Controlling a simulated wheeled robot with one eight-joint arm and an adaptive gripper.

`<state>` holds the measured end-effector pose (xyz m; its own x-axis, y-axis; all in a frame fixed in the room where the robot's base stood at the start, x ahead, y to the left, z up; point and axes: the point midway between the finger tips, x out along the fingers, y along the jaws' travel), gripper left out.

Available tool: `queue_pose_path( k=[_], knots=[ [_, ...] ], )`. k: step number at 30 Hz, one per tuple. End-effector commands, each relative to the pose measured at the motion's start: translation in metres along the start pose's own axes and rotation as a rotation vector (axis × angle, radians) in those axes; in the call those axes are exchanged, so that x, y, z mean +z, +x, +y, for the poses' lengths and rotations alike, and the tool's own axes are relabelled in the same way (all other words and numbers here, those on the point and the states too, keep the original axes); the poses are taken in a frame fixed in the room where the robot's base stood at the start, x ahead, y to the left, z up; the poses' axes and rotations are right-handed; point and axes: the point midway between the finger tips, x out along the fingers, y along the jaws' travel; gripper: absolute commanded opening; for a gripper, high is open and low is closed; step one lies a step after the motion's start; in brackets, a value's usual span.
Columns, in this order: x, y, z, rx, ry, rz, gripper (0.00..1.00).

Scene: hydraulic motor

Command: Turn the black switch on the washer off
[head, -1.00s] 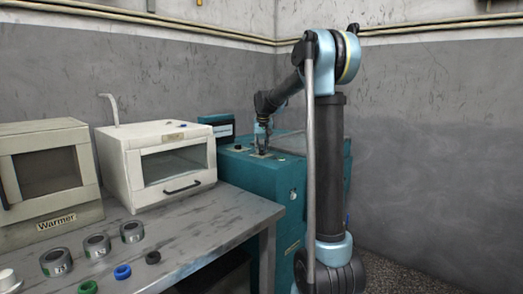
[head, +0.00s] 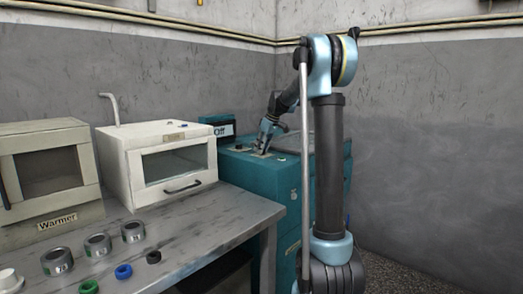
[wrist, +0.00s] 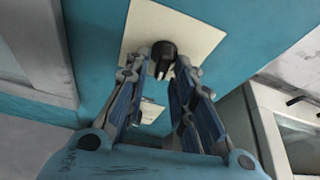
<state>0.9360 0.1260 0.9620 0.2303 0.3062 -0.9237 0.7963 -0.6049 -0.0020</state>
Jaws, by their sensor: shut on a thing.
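The washer (head: 262,188) is a teal machine beyond the right end of the bench. The black switch (wrist: 163,54) is a small round knob on a cream plate (wrist: 195,35) on the washer's top, clearest in the wrist view. My gripper (wrist: 162,69) has its two fingertips on either side of the knob and is shut on it. In the head view my gripper (head: 261,150) reaches down to the washer's top and hides the knob. A dark display (head: 222,131) at the washer's back left reads "Off".
A white oven-like box (head: 158,163) and a beige box labelled Warmer (head: 50,175) stand on the metal bench (head: 215,220), left of the washer. Several grey rings and small coloured caps lie at the bench's front left. My arm's upright part stands before the washer's right side.

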Motion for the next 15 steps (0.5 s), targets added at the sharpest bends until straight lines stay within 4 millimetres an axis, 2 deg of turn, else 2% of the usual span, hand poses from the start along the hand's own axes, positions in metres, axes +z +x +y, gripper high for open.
queue_pose_path(
  k=[15],
  knots=[
    [0.0003,0.0,-0.0001,-0.171,-0.418,-0.001,0.0]
  ],
)
